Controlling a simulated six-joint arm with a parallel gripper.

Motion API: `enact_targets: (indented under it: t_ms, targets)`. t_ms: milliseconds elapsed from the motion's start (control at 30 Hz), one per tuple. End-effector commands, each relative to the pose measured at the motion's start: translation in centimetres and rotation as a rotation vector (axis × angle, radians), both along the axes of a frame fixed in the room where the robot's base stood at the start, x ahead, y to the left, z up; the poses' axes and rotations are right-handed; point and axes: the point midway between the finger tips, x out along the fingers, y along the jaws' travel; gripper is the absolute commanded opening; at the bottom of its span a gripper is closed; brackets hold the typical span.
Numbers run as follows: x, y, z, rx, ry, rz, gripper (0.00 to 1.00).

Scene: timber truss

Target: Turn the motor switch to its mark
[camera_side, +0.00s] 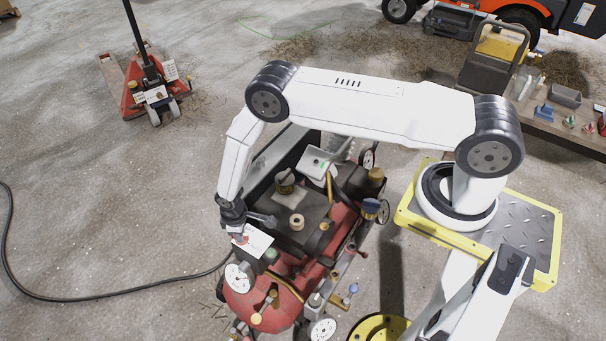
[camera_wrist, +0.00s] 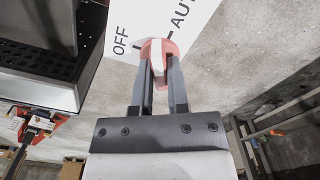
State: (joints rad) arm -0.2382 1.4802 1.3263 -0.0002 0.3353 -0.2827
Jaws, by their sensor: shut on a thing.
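The motor switch (camera_wrist: 157,46) is a red knob with a pale bar across it, in the upper middle of the wrist view. It sits in front of a white label plate (camera_wrist: 116,36) that reads "OFF" and "AUTO", partly cut off by the frame's top. My gripper (camera_wrist: 159,66) is shut on the switch, with one dark finger on each side of it. In the side view my gripper (camera_side: 237,224) is at the front left of the red machine, at the white plate (camera_side: 259,241). The fingers hide part of the switch, so its exact angle against the mark is unclear.
The red machine (camera_side: 265,312) carries several gauges, valves and handles close to my gripper. A black cable (camera_side: 100,300) lies on the concrete floor at the left. A red pallet jack (camera_side: 152,92) stands at the back left. A bench (camera_side: 570,130) with parts stands at the right.

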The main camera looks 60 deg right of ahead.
Motion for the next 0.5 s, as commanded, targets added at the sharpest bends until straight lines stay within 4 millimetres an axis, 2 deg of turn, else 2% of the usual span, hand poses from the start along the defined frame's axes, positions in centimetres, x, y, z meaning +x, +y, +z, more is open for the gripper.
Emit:
enact_targets:
  t_ms: [167,500]
  targets:
    - [0.04,0.0,0.08,0.0,0.0,-0.041,0.0]
    - [0.05,-0.01,0.08,0.0,0.0,-0.288,0.0]
